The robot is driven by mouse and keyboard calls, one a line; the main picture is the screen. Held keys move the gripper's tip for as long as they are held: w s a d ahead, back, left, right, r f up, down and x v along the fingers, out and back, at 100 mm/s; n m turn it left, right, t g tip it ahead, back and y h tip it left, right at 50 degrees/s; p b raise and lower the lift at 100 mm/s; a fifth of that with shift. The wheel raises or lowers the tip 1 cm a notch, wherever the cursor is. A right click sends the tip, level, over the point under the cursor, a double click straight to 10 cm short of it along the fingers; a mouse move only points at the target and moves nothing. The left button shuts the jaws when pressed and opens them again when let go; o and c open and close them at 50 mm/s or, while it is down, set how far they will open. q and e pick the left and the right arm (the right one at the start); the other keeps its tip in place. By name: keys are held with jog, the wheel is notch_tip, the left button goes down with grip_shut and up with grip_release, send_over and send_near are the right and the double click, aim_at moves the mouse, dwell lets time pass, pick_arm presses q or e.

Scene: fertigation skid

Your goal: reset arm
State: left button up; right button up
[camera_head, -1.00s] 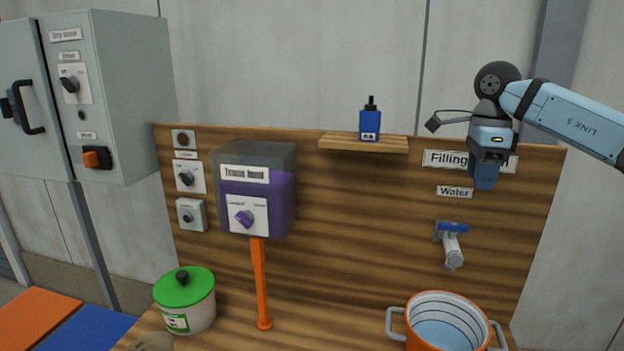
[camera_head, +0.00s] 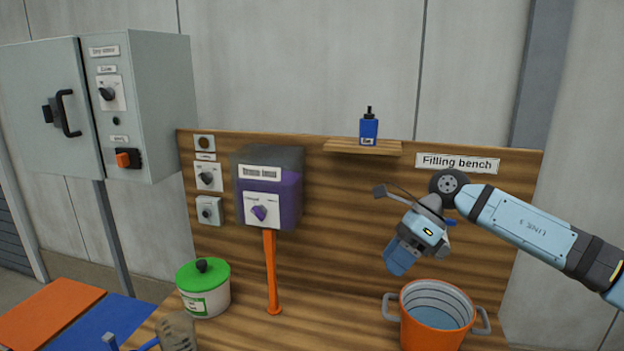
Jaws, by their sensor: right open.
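My right arm comes in from the right, and my right gripper (camera_head: 402,262) hangs tilted down and to the left, its blue fingers open with nothing seen between them. It is above and left of the orange pot (camera_head: 432,333) in the picture, in front of the wooden back panel. The gripper hides most of the water tap; only a bit of its blue handle (camera_head: 451,222) shows.
A purple-filled dosing box (camera_head: 285,204) with an orange pipe (camera_head: 271,275) is left of the gripper. A blue bottle (camera_head: 369,130) stands on a small shelf (camera_head: 345,148). A green-lidded jar (camera_head: 203,290) is on the bench. A grey cabinet (camera_head: 160,95) stands at left.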

jog(key=s+a+f+m+t+y+p, duration=0.5)
jog(key=s+a+m+y, duration=0.5)
jog(key=a+m+y, duration=0.4)
jog(key=s+d+f+m+t+h, duration=0.3)
jog(key=d+f+m+t+h, duration=0.1)
jog(key=m, duration=0.6)
jog(key=s+d+f+m+t+h+p, duration=0.1)
jog(key=s+d+f+m+t+h, duration=0.3)
jog(key=f+m, duration=0.5)
jog(key=s+d+f+m+t+h, duration=0.3)
jog(key=d+f+m+t+h, duration=0.1)
jog(key=m, duration=0.6)
jog(key=shift+s+d+f+m+h+p, duration=0.1)
jog(key=shift+d+f+m+h+p, duration=0.1)
jog(key=shift+d+f+h, duration=0.4)
jog(key=shift+s+d+f+m+h+p, duration=0.1)
jog(key=shift+d+f+m+h+p, duration=0.1)
jog(key=shift+f+h, duration=0.7)
jog(key=s+d+f+m+g+h, duration=0.3)
jog(key=s+f, duration=0.4)
jog(key=s, duration=0.3)
jog(key=shift+s+d+m+g+p, duration=0.4)
jog(key=shift+d+m, duration=0.3)
jog(key=shift+m, duration=0.2)
jog(key=shift+s, duration=0.15)
